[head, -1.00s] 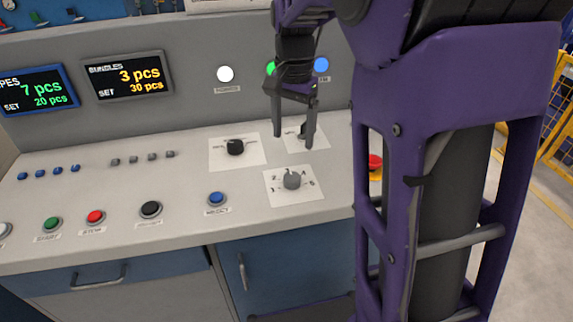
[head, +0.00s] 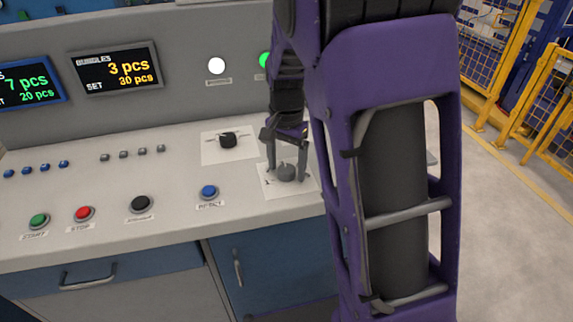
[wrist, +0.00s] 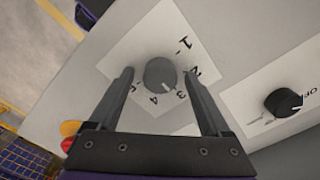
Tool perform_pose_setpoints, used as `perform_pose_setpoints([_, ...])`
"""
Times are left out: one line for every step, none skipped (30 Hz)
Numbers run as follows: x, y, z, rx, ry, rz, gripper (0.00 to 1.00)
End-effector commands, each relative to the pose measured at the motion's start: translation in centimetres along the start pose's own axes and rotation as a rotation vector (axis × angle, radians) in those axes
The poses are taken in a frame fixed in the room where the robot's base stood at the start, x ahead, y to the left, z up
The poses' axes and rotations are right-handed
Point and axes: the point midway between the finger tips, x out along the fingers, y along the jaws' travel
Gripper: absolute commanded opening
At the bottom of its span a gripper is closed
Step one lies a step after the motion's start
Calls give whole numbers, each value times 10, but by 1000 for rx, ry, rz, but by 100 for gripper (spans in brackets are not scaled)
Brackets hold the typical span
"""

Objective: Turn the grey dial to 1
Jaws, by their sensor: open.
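The grey dial (head: 286,174) sits on a white numbered plate (head: 268,187) on the sloping console top. In the wrist view the dial (wrist: 158,70) is round, and its pale mark points toward the area between 3 and 4. The 1 is at the plate's upper right there. My gripper (head: 287,168) is open, pointing down at the dial. In the wrist view its two fingers (wrist: 160,73) stand to either side of the dial, with a visible gap on each side. I cannot tell how far down the fingertips reach.
A black dial (head: 228,140) on its own white plate is just behind and left. A blue button (head: 209,192) is to the left, then black (head: 140,204), red (head: 84,213) and green (head: 39,221) buttons. A red and yellow button (wrist: 68,135) shows at the wrist view's lower left.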

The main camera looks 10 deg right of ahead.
Motion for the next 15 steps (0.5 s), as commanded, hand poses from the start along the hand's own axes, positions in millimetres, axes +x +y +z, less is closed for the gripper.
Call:
perform_pose_setpoints([0,0,0,0,0,0,76])
perform_pose_setpoints([0,0,0,0,0,0,71])
perform_pose_setpoints([0,0,0,0,0,0,64])
perform_pose_setpoints([0,0,0,0,0,0,58])
perform_pose_setpoints([0,0,0,0,0,0,53])
perform_pose_setpoints([0,0,0,0,0,0,46])
perform_pose_setpoints([0,0,0,0,0,0,40])
perform_pose_setpoints([0,0,0,0,0,0,35])
perform_pose_setpoints([0,0,0,0,0,0,28])
perform_pose_setpoints([0,0,0,0,0,0,22])
perform_pose_setpoints([0,0,0,0,0,0,17])
perform_pose_setpoints([0,0,0,0,0,0,10])
perform_pose_setpoints([0,0,0,0,0,0,4])
perform_pose_setpoints([0,0,0,0,0,0,0])
perform_pose_setpoints([0,0,0,0,0,0,0])
